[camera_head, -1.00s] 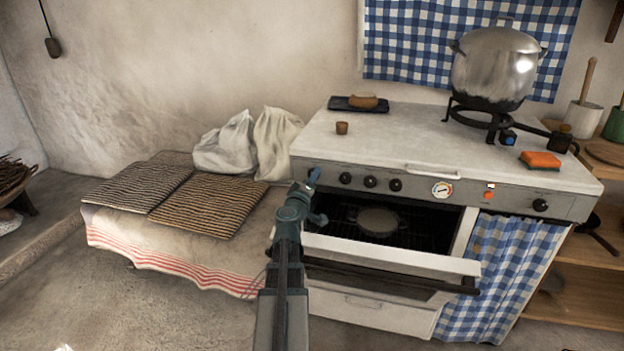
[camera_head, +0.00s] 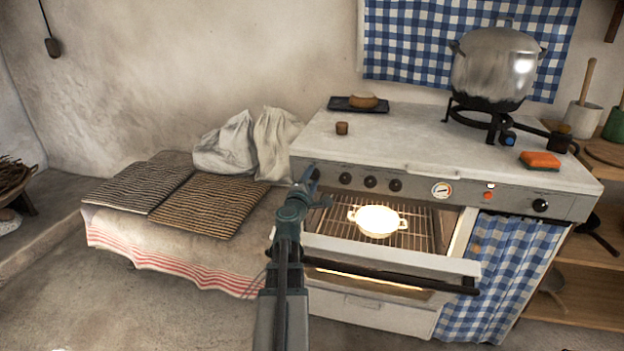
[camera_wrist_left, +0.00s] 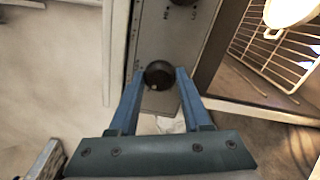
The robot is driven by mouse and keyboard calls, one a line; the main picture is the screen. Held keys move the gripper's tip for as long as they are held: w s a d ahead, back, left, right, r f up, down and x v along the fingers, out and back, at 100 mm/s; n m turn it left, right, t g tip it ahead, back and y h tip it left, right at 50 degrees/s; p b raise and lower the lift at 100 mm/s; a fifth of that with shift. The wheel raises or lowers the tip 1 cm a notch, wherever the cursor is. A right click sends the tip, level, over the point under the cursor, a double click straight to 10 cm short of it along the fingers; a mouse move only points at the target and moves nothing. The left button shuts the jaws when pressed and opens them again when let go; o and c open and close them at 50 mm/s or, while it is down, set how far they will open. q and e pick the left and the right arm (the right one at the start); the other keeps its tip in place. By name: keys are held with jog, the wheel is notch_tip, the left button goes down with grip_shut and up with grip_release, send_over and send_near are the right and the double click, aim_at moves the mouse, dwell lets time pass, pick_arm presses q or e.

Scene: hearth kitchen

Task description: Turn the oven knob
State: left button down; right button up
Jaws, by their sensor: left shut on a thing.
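The oven (camera_head: 388,258) has a grey control panel with a row of black knobs along its front. My left gripper (camera_head: 312,180) is at the panel's left end. In the left wrist view its two blue fingers (camera_wrist_left: 158,88) are shut on the leftmost black oven knob (camera_wrist_left: 159,74), one finger on each side. In the head view that knob is hidden by the gripper. The oven door (camera_head: 390,258) is partly open. Inside, the oven is brightly lit, and a white dish (camera_head: 377,221) sits on the wire rack (camera_head: 415,232). My right gripper is not in view.
A large metal pot (camera_head: 495,65) stands on a burner on the stove top. An orange sponge (camera_head: 540,160) and a small brown cup (camera_head: 342,128) lie on the worktop. Striped cushions (camera_head: 208,203) and white sacks (camera_head: 225,147) are on the bench at left.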

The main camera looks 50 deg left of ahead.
pick_arm(q)
jog(key=shift+s+n, duration=0.1)
jog(key=shift+n, duration=0.6)
jog(key=shift+c, duration=1.8)
grip_release()
jog(key=shift+d, duration=0.1)
